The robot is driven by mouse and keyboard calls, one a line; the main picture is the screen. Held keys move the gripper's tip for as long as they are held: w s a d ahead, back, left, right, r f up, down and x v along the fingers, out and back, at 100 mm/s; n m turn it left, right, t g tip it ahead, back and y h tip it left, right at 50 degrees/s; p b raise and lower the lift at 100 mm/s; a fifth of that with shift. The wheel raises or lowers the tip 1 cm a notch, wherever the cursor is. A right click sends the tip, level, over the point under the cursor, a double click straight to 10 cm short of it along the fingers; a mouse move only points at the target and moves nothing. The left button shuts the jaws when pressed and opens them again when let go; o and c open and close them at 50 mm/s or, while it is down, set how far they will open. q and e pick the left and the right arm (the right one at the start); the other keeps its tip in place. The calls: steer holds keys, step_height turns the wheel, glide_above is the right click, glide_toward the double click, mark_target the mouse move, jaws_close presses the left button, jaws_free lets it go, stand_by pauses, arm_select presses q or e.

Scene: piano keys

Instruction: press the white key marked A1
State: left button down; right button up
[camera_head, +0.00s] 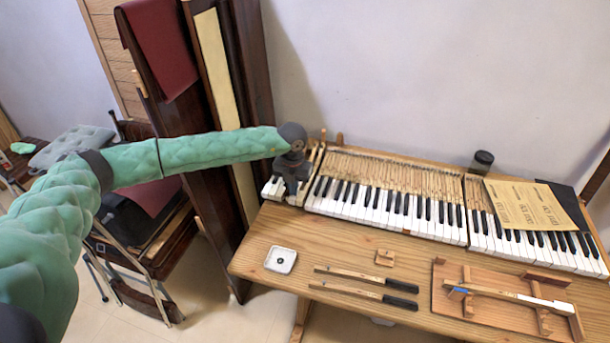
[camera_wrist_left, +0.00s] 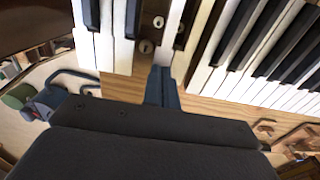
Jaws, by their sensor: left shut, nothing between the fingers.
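The keyboard (camera_head: 385,206) stands on a wooden table against the wall. My left gripper (camera_head: 287,190) is at the keyboard's left end, over a short separate group of keys, and hides part of it. White keys (camera_head: 270,188) show beside it. In the left wrist view the shut, empty fingers (camera_wrist_left: 163,76) point at the front of the keys, near a white key (camera_wrist_left: 170,28) and round metal screws. I cannot read an A1 mark, nor tell whether the fingertips touch a key. My right gripper is out of view.
A white square piece (camera_head: 281,260), two loose black-tipped keys (camera_head: 365,287) and a wooden key model (camera_head: 500,299) are on the table front. Folded chairs stand left.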

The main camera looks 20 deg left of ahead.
arm_select(q)
steer(key=shift+f+b, duration=0.4)
steer(key=shift+f, duration=0.2)
steer(key=shift+r, duration=0.1)
step_height(320, 180, up, 9)
steer(key=p, duration=0.1)
steer(key=shift+p, duration=0.3)
stand_by(0.6)
stand_by(0.4)
